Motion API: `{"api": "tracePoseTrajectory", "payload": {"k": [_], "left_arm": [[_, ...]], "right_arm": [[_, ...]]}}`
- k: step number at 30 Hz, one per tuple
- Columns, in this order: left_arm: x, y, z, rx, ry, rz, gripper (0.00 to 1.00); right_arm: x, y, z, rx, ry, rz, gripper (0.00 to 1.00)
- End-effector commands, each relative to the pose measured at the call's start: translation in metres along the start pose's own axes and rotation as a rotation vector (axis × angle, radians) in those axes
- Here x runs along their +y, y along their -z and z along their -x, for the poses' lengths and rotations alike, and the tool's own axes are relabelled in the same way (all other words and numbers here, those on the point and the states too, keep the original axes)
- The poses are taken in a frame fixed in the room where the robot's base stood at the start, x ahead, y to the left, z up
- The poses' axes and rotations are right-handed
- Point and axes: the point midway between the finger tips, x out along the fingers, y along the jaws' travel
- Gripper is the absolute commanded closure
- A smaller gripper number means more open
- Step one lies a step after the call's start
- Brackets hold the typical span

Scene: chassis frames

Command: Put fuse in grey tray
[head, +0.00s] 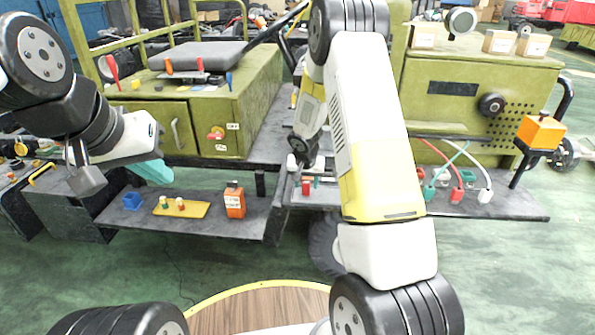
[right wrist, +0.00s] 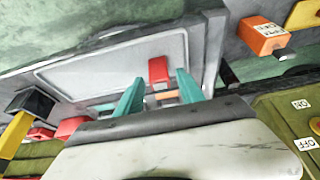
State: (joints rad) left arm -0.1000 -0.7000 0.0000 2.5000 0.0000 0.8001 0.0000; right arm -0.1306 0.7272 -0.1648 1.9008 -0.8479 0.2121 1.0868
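A red fuse-like piece (right wrist: 158,70) with a pale and orange part below it is at the grey tray (right wrist: 95,62), which has a light rim. I cannot tell whether it rests on the tray or stands above it. The red piece also shows in the head view (head: 305,187). My right gripper (right wrist: 160,77) is open, its teal fingers on either side of the piece with gaps. In the head view the right hand is mostly hidden by my arm. My left gripper (head: 156,171) hangs above the left shelf with nothing seen in it; its opening is not clear.
Cable connectors (head: 457,194) stand on the right shelf. Green cabinets (head: 250,100) rise behind the shelves.

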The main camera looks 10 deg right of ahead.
Motion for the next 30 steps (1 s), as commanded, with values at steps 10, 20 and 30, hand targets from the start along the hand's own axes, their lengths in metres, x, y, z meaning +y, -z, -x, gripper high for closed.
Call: {"api": "tracePoseTrajectory", "payload": {"k": [10,20,30], "left_arm": [[0.000,0.000,0.000,0.000,0.000,0.000,1.00],[0.000,0.000,0.000,0.000,0.000,0.000,1.00],[0.000,0.000,0.000,0.000,0.000,0.000,1.00]], "right_arm": [[0.001,0.001,0.002,0.001,0.000,-0.002,0.54],[0.000,0.003,0.059,0.004,0.001,-0.003,0.54],[0.000,0.002,0.116,0.002,0.000,-0.001,0.54]]}}
